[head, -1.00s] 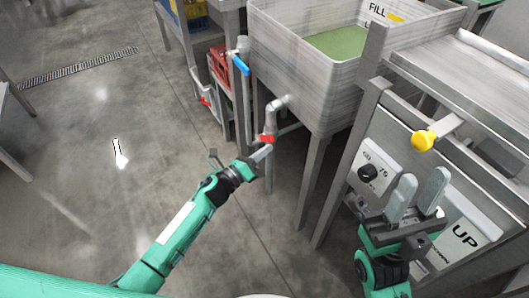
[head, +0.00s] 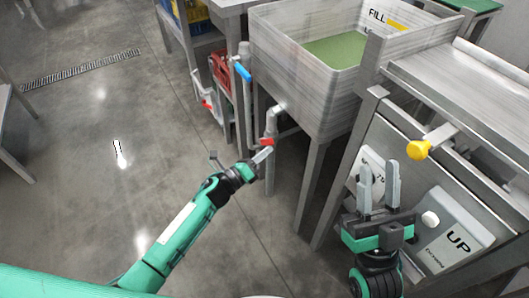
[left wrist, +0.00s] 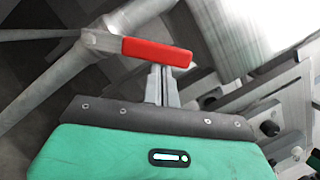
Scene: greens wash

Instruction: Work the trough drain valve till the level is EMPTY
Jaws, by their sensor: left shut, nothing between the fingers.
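The grey trough (head: 300,75) holds green water (head: 338,48). A FILL label (head: 377,15) with a yellow mark is on its inner back wall. A drain pipe (head: 272,120) comes out of the trough's near side and bends down. The red valve handle (head: 267,142) is on this pipe, and it shows in the left wrist view (left wrist: 157,52). My left gripper (head: 263,154) is shut and empty, its fingertips right at the handle; I cannot tell whether they touch. My right gripper (head: 378,185) is open and empty, fingers up, in front of the control panel.
A yellow knob (head: 418,149) sticks out under the metal counter (head: 470,85) at right. A blue-handled pipe (head: 243,72) and a red crate (head: 221,70) stand left of the trough.

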